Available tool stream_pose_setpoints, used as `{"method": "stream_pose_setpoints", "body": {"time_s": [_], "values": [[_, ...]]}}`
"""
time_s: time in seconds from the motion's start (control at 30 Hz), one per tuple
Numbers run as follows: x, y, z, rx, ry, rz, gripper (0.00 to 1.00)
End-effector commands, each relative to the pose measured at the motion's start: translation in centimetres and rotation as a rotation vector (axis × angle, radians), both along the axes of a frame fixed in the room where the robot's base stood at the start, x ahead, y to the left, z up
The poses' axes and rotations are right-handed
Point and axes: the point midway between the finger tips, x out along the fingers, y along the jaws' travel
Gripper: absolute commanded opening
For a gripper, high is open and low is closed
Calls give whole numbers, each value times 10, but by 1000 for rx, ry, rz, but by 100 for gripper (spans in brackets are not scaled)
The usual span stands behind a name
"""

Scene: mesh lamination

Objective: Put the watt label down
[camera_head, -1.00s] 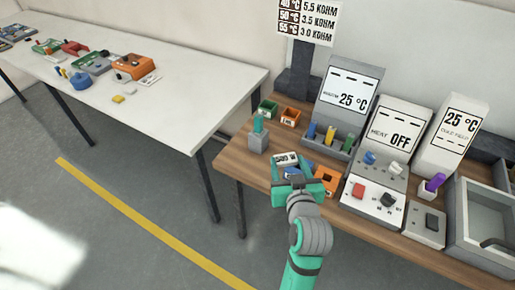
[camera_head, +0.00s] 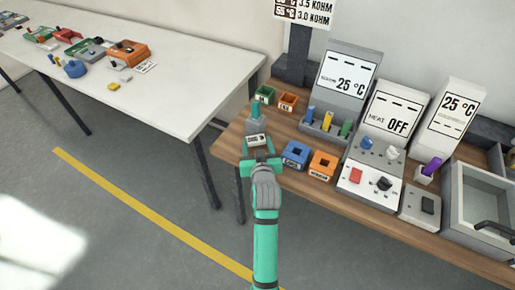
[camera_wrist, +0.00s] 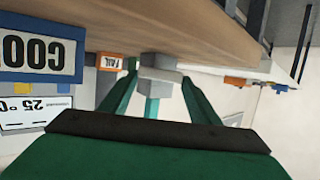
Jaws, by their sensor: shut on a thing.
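The watt label (camera_head: 257,140) is a small white plate with dark print, too small here to read fully. My gripper (camera_head: 258,147) is shut on it and holds it near the left front edge of the wooden table, in front of the grey block with a teal peg. In the wrist view, a pale grey piece (camera_wrist: 154,77) shows between the two green fingers, with the grey block and teal peg (camera_wrist: 152,108) behind it. That view is upside down, and I cannot tell the gap between label and table.
A blue COOL tray (camera_head: 295,154) and an orange tray (camera_head: 322,165) stand right of my gripper. A green tray (camera_head: 265,94) and an orange FAIL tray (camera_head: 288,101) stand behind. The heater unit (camera_head: 379,150) is farther right. A white table (camera_head: 190,85) is at left.

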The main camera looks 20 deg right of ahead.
Motion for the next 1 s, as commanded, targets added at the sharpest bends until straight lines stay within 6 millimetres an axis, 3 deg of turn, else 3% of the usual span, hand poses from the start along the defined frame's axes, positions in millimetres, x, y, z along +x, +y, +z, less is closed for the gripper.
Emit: {"method": "stream_pose_setpoints", "body": {"time_s": [0.13, 0.57, 0.6, 0.67, 1.0], "values": [[-2, -1, -21, 2, 5, -1, 34], [-2, -1, -27, 1, 2, -2, 34], [-2, -1, -27, 1, 2, -2, 61], [-2, -1, -27, 1, 2, -2, 75], [-2, -1, -25, 1, 1, -2, 76]]}}
